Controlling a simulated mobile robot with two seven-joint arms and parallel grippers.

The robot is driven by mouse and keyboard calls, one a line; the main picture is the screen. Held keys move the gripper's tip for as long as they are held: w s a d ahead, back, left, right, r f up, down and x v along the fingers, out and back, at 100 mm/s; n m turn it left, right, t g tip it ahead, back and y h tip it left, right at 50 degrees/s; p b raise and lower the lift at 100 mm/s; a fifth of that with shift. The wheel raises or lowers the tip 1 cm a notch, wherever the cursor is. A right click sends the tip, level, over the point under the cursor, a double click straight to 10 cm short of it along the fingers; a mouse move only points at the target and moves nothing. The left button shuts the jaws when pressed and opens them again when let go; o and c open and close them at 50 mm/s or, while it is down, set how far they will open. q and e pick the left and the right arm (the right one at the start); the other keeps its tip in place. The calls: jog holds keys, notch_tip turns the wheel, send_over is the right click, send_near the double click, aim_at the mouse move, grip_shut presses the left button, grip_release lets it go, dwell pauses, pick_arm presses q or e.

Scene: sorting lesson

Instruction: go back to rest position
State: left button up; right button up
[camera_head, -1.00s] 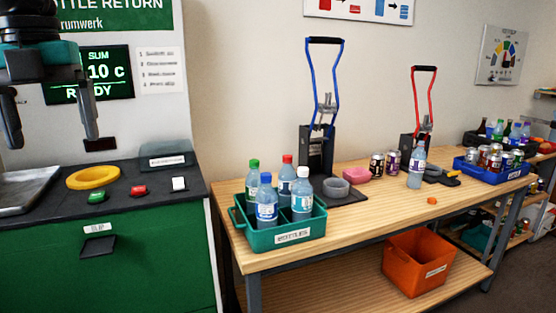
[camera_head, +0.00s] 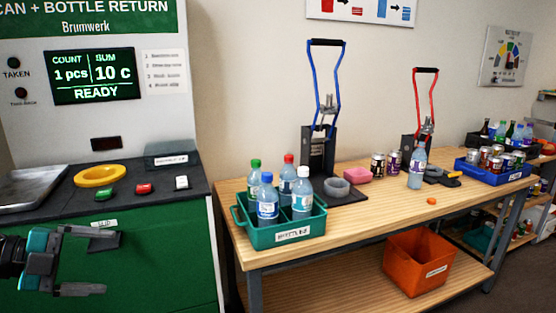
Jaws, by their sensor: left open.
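My left gripper (camera_head: 88,262) is at the lower left, in front of the green front of the return machine (camera_head: 150,270). Its two fingers point right and stand apart, with nothing between them. It is below the machine's dark counter, near the slip slot (camera_head: 103,242). My right gripper is not in view. The machine's screen (camera_head: 95,75) reads count 1 pcs, sum 10 c, READY.
The counter holds a yellow ring (camera_head: 100,176), buttons and a metal tray (camera_head: 28,188). The wooden table (camera_head: 360,215) bears a green bottle crate (camera_head: 262,233), two can presses, loose cans, a bottle (camera_head: 417,168) and a blue can crate (camera_head: 495,176). An orange bin (camera_head: 420,262) stands below.

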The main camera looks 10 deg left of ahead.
pick_arm(q)
jog(key=s+d+f+n+t+y, duration=0.3)
jog(key=f+n, duration=0.4)
jog(key=f, duration=0.2)
jog(key=s+d+f+n+t+y, duration=0.35)
jog(key=f+n, duration=0.35)
jog(key=f, duration=0.3)
jog(key=s+d+f+n+g+y, duration=0.1)
jog(key=s+d+f+n+g, duration=0.1)
jog(key=d, duration=0.5)
jog(key=s+d+f+n+g+y+p, duration=0.1)
jog(key=s+d+f+n, duration=0.3)
jog(key=d, duration=0.4)
jog(key=shift+s+d+f+n+g, duration=0.3)
jog(key=shift+s+f+n+g, duration=0.15)
jog(key=shift+f+n, duration=0.15)
